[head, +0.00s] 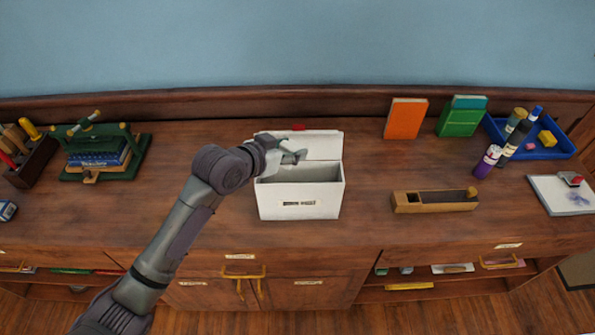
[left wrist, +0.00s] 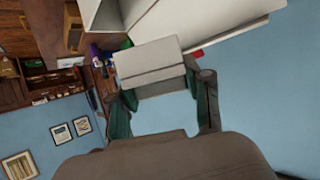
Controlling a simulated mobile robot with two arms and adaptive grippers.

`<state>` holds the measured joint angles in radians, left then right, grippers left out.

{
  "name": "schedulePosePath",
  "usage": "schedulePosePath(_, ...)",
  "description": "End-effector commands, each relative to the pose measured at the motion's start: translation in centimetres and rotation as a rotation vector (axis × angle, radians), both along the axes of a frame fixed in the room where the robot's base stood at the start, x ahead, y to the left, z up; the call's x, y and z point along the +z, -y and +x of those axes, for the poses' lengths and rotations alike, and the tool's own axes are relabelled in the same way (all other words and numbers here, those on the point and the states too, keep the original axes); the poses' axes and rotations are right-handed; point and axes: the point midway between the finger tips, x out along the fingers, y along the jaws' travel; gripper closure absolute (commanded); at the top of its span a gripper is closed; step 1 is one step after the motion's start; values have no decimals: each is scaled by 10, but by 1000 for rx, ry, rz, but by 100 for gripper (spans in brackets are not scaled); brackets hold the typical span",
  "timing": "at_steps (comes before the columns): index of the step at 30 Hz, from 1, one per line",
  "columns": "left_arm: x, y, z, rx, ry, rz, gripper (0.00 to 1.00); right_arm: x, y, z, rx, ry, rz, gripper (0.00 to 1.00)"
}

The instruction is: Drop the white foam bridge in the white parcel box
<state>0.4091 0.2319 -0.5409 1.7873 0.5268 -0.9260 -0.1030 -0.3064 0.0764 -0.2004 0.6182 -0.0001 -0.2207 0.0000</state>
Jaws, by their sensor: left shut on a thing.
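The white parcel box (head: 298,206) stands open on the wooden counter, its lid raised at the back. My left gripper (head: 290,155) is above the box's opening, near its left side. In the left wrist view, the gripper (left wrist: 162,100) is shut on the white foam bridge (left wrist: 150,58), a pale block between its two fingers. The white box (left wrist: 190,28) shows beyond it at the top. In the head view the bridge is hard to tell from the gripper and the lid. My right gripper is out of view.
A green book press (head: 103,152) stands to the left. The counter around the parcel box is clear.

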Motion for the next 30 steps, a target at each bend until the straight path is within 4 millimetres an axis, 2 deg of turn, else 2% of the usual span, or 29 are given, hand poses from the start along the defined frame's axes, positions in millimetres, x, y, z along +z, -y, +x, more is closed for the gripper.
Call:
schedulePosePath(1, 14, 2, 10, -21, -4, 5, 66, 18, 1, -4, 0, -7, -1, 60)
schedulePosePath(8, 16, 7, 30, -63, -13, 0, 66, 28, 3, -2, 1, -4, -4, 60)
schedulePosePath(15, -3, 7, 31, -65, -15, -2, 66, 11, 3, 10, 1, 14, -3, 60)
schedulePosePath(24, -39, 7, 30, -64, -14, -2, 66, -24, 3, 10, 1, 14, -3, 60)
schedulePosePath(30, -46, 6, 30, -64, -13, -1, 66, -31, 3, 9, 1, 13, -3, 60)
